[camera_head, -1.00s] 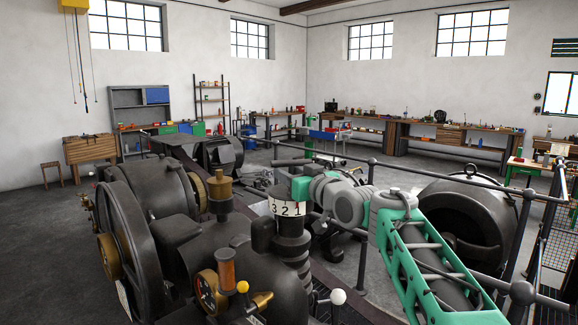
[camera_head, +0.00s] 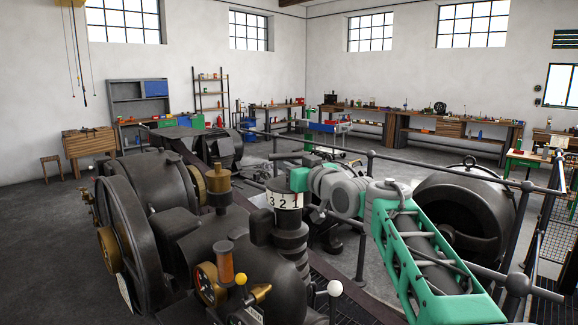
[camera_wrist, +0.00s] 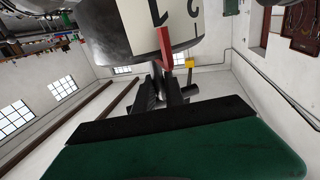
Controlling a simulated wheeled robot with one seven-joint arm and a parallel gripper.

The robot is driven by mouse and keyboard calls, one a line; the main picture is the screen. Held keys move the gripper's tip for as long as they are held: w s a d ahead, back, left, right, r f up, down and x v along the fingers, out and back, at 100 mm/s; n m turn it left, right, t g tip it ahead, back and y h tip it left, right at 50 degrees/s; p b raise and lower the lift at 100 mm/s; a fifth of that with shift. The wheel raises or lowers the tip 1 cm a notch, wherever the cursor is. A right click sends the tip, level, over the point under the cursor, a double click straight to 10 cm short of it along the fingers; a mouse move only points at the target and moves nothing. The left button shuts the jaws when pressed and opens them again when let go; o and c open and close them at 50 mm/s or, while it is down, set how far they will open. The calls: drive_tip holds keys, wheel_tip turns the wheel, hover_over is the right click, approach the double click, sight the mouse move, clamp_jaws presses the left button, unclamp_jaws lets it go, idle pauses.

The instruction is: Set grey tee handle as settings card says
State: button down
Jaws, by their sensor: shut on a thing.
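The grey tee handle (camera_head: 288,155) shows as a bar above the white number band (camera_head: 284,200) on the dark upright post. The band reads 3, 2, 1 in the head view. My gripper (camera_head: 300,177) is at the handle, shut on it; the grip itself is mostly hidden. In the wrist view, my gripper's dark fingers (camera_wrist: 170,92) reach up close to the number band (camera_wrist: 185,25), and a red pointer (camera_wrist: 164,47) lies over the band's edge near the 1. I cannot tell which card is the settings card, nor read it.
Dark machinery with a large flywheel (camera_head: 128,245) fills the left foreground. A brass-rimmed gauge (camera_head: 208,285), a yellow knob (camera_head: 241,279) and a white knob (camera_head: 335,288) stand near the post. A dark railing (camera_head: 370,200) runs behind my arm.

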drive_tip(key=shift+y, duration=0.3)
drive_tip(key=shift+w+d+r+n+g+y+p, duration=0.1)
drive_tip(key=shift+d+r+n+g+y+p, duration=0.05)
drive_tip(key=shift+n+g+y+p, duration=0.8)
drive_tip(key=n+g+y+p, duration=0.2)
drive_tip(key=p, duration=0.1)
drive_tip(key=shift+r, duration=0.2)
drive_tip(key=n+g+y+p, duration=0.1)
drive_tip(key=g+p, duration=0.1)
drive_tip(key=p, duration=0.1)
drive_tip(key=shift+n+y+p, duration=0.25)
drive_tip(key=shift+p, duration=0.05)
drive_tip(key=shift+f+n+g+y+p, duration=0.2)
drive_tip(key=shift+n+g+y+p, duration=0.15)
drive_tip(key=shift+p, duration=0.1)
drive_tip(key=shift+f, duration=0.1)
drive_tip(key=c, duration=1.4)
unclamp_jaws()
